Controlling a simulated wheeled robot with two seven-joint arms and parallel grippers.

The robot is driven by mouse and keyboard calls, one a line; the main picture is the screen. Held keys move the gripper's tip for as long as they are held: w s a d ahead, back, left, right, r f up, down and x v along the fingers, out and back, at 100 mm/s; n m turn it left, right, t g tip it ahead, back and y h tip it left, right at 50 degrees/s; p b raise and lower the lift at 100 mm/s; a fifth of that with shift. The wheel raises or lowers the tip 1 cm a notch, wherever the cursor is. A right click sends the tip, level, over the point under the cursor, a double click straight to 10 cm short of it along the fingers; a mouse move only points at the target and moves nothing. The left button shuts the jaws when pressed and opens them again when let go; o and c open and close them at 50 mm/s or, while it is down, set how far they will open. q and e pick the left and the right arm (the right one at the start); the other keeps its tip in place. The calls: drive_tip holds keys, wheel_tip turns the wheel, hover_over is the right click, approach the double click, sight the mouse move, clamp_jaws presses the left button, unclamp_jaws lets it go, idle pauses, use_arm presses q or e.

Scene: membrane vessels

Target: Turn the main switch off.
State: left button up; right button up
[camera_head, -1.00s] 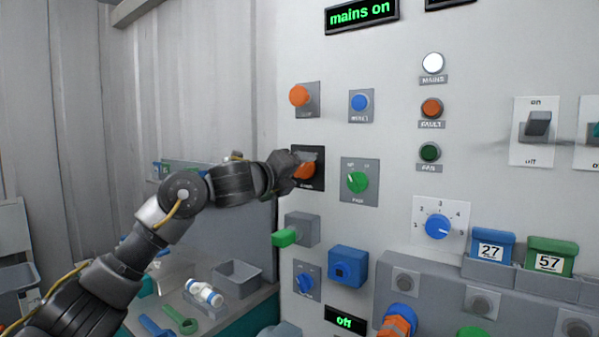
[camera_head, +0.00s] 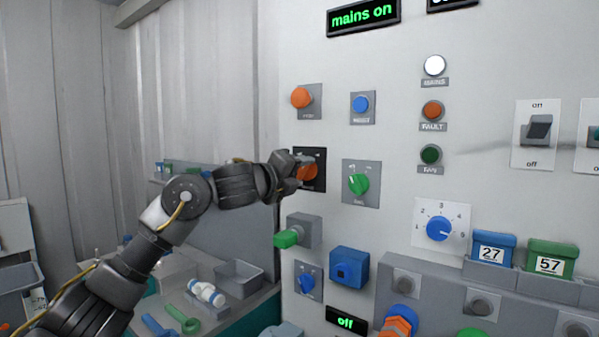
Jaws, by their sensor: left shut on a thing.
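The main switch is an orange rotary knob (camera_head: 308,172) on a black plate (camera_head: 318,184) at the left part of the grey panel. My left gripper (camera_head: 303,170) is shut on the knob, and its fingers hide part of it. The exact angle of the knob is hard to tell. The display above (camera_head: 363,16) reads "mains on" in green. The white lamp labelled MAINS (camera_head: 434,65) looks lit. My right gripper is not in view.
Close around the knob are an orange button (camera_head: 301,97), a blue button (camera_head: 360,103), a green rotary knob (camera_head: 358,184) and a green-handled grey box (camera_head: 288,238). A bench with a grey bin (camera_head: 240,280) and green and blue tools stands at lower left.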

use_arm(q)
drive_tip(key=n, duration=0.1)
drive_tip(key=n+p, duration=0.1)
drive_tip(key=shift+r+n, duration=0.2)
drive_tip(key=shift+n, duration=0.1)
drive_tip(key=n+p, duration=0.1)
drive_tip(key=n, duration=0.1)
drive_tip(key=shift+r+n, duration=0.1)
drive_tip(key=shift+n, duration=0.3)
drive_tip(key=n+p, duration=0.2)
drive_tip(key=n, duration=0.1)
drive_tip(key=shift+n, duration=0.3)
drive_tip(key=n+p, duration=0.2)
drive_tip(key=shift+n, duration=0.3)
drive_tip(key=shift+n+p, duration=1)
drive_tip(key=shift+n, duration=0.3)
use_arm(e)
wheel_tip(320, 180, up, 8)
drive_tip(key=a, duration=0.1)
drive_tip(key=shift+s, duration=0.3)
use_arm(q)
drive_tip(key=shift+w, duration=0.1)
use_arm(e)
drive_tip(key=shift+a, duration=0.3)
use_arm(q)
drive_tip(key=o, duration=1)
drive_tip(key=shift+a, duration=0.15)
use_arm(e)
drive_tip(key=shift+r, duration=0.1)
